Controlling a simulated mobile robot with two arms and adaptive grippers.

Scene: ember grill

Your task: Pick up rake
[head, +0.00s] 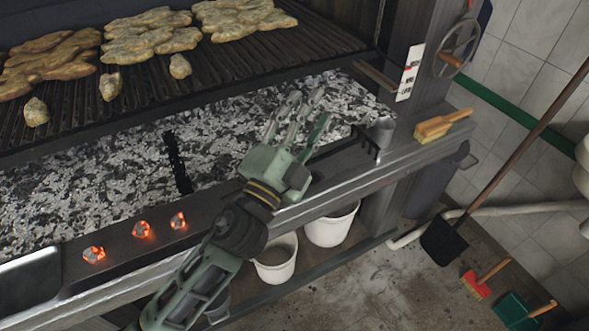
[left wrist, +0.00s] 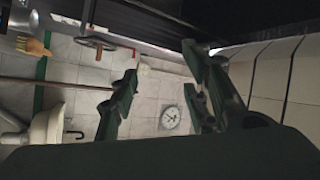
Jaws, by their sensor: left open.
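A black, jagged-edged bar (head: 178,163) lies across the grey ash bed (head: 120,170), left of my left gripper. It may be the rake's toothed head; no handle can be made out. A thin black piece with bent prongs (head: 367,146) sits at the ledge, right of the gripper; I cannot tell whether it is part of the rake or a holder. My left gripper (head: 308,108) is open and empty above the ash and front ledge, apart from both pieces. Its spread fingers also show in the left wrist view (left wrist: 160,75), where no rake can be made out.
Meat pieces (head: 150,38) lie on the grill grate above. Glowing embers (head: 141,229) sit at left. White buckets (head: 331,226) are below; a long-handled shovel (head: 445,240) leans at right.

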